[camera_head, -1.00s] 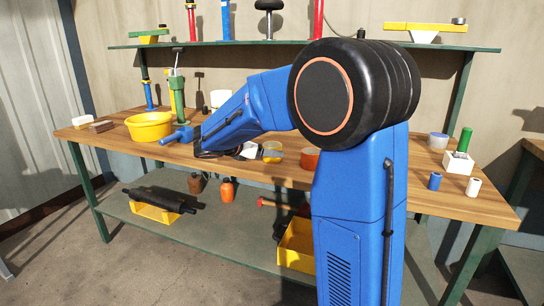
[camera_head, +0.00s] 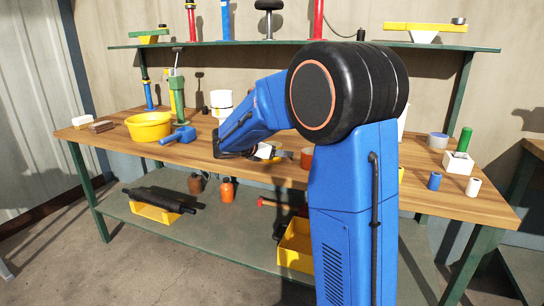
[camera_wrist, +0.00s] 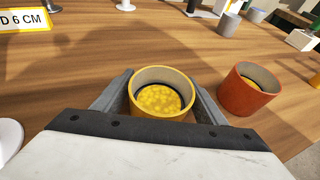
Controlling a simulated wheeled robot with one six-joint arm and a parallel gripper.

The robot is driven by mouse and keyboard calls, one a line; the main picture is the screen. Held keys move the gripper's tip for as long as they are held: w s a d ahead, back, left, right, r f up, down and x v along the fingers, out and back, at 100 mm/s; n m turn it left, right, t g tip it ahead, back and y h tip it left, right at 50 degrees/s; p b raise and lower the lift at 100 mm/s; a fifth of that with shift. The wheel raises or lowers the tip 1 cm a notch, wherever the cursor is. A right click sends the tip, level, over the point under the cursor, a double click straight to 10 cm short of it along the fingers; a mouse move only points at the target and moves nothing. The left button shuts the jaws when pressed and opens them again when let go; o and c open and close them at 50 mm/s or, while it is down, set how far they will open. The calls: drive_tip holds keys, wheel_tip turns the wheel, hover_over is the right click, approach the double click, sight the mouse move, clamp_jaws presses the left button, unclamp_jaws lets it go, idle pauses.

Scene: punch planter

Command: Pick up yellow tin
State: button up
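The yellow tin (camera_wrist: 161,112) is an open round tin with lumpy yellow contents, upright in the middle of the wrist view. My gripper (camera_wrist: 160,90) has one grey finger on each side of it. The fingers look open around the tin; the rim hides part of them, so contact is unclear. In the head view the yellow tin (camera_head: 277,146) is mostly hidden behind my arm and gripper.
An orange tin (camera_wrist: 248,88) with similar contents stands close to the right finger. A sign (camera_wrist: 22,19) reading "D 6 CM" stands at the upper left. A yellow bowl (camera_head: 149,127) and a blue mallet-like tool (camera_head: 181,135) are left on the wooden bench (camera_head: 345,160).

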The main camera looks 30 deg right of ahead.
drive_tip(key=c, duration=0.9)
drive_tip(key=shift+r, duration=0.1)
wheel_tip(320, 180, up, 10)
drive_tip(key=shift+f, duration=0.1)
